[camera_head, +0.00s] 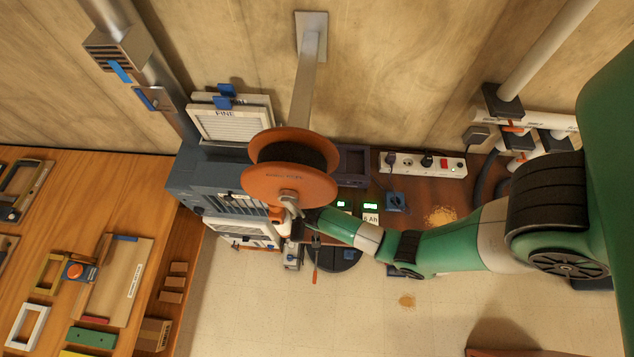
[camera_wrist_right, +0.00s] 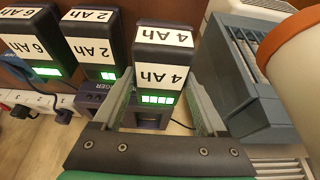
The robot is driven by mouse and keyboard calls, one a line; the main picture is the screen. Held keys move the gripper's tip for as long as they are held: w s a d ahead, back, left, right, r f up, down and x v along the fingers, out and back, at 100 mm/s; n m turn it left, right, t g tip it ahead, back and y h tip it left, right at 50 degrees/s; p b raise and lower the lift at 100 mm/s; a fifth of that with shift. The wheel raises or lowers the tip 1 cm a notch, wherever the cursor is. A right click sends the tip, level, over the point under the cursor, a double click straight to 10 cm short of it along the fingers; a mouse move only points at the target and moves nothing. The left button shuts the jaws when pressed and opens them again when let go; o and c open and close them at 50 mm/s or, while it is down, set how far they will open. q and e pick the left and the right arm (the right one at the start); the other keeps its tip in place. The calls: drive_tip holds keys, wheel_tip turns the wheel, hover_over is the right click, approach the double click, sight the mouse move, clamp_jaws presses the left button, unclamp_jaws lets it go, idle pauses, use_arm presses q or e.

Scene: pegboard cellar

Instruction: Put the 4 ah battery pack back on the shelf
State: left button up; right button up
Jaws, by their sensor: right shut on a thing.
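The 4 Ah battery pack (camera_wrist_right: 162,68) is black with white labels and lit green bars. In the right wrist view it sits between the two fingers of my right gripper (camera_wrist_right: 166,92), which is shut on it. A dark purple-grey charger (camera_wrist_right: 148,117) shows just below the pack; I cannot tell whether they touch. In the head view my right gripper (camera_head: 300,222) is partly behind the orange spool, and the 4 Ah pack cannot be made out there. My left gripper is not in view. I cannot tell which surface is the shelf.
A 2 Ah pack (camera_wrist_right: 94,50) and a 6 Ah pack (camera_wrist_right: 34,42) stand beside the held pack. An orange spool (camera_head: 290,188) hangs over the gripper. A grey-blue machine (camera_wrist_right: 243,85) is close on the right. A power strip (camera_head: 422,164) with plugs lies nearby.

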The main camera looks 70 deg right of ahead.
drive_tip(key=x, duration=0.1)
drive_tip(key=b+x, duration=0.1)
drive_tip(key=x, duration=0.1)
drive_tip(key=shift+a+f+b, duration=0.15)
drive_tip(key=shift+a+b, duration=0.15)
drive_tip(key=shift+f, duration=0.15)
drive_tip(key=shift+f, duration=0.15)
drive_tip(key=o, duration=1.3)
drive_tip(key=shift+s, duration=0.1)
drive_tip(key=p+v, duration=0.2)
drive_tip(key=v, duration=0.5)
drive_tip(key=shift+p, duration=0.4)
drive_tip(key=shift+a+r, duration=0.15)
drive_tip(key=shift+r, duration=0.2)
